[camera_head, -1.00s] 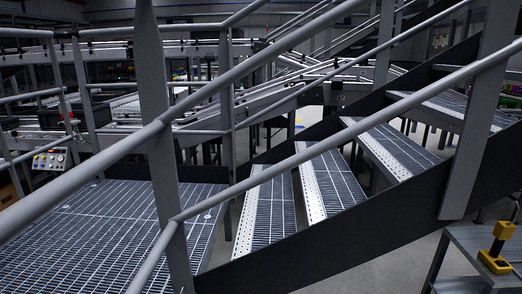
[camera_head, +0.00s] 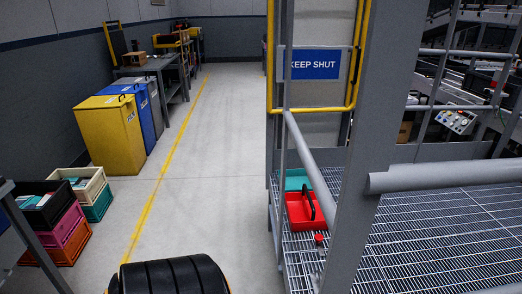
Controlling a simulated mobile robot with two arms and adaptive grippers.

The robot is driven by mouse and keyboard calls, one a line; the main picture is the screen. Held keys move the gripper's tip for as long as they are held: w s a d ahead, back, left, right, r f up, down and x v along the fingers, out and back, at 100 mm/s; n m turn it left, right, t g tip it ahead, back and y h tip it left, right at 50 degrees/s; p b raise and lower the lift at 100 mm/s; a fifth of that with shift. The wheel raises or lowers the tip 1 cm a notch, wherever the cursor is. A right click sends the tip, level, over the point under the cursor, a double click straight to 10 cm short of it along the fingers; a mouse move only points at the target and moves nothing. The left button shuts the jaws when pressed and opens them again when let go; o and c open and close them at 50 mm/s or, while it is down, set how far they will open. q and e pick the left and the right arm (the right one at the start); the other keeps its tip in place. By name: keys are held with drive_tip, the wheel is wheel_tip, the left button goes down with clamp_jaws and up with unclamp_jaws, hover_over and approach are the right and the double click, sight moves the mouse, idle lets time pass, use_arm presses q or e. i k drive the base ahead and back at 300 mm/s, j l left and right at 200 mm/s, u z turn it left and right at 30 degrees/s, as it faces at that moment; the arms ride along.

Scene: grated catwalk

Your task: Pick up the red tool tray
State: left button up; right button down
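A red tool tray (camera_head: 297,217) with a black handle sits on the grated catwalk (camera_head: 420,245), near its left edge, just right of a grey railing. The railing and a thick grey post hide part of the tray's surroundings. A teal tray (camera_head: 297,178) sits right behind it, and a small red object (camera_head: 319,239) lies in front of it. Neither of my grippers shows in this view.
A yellow-framed gate (camera_head: 313,64) marked KEEP SHUT stands behind the trays. Grey railings and a post border the catwalk. Yellow, blue and grey bins (camera_head: 111,133) and stacked crates (camera_head: 60,232) stand at the left. The floor aisle along the yellow line is clear. A black ribbed object (camera_head: 170,276) is at the bottom.

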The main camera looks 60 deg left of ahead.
sight(304, 213)
drive_tip(key=u, duration=1.6)
drive_tip(key=i+j+z, duration=0.1)
drive_tip(key=z, duration=1.15)
drive_tip(key=j+z, duration=0.25)
drive_tip(key=j, duration=0.2)
drive_tip(key=j+z, duration=0.25)
drive_tip(key=j, duration=0.2)
drive_tip(key=j+z, duration=0.25)
drive_tip(key=j, duration=0.2)
drive_tip(key=k+j+z, duration=0.25)
drive_tip(key=j, duration=0.2)
drive_tip(key=j+z, duration=0.25)
drive_tip(key=j, duration=0.2)
drive_tip(key=k+j+z, duration=0.25)
drive_tip(key=i+j, duration=0.05)
drive_tip(key=j, duration=0.1)
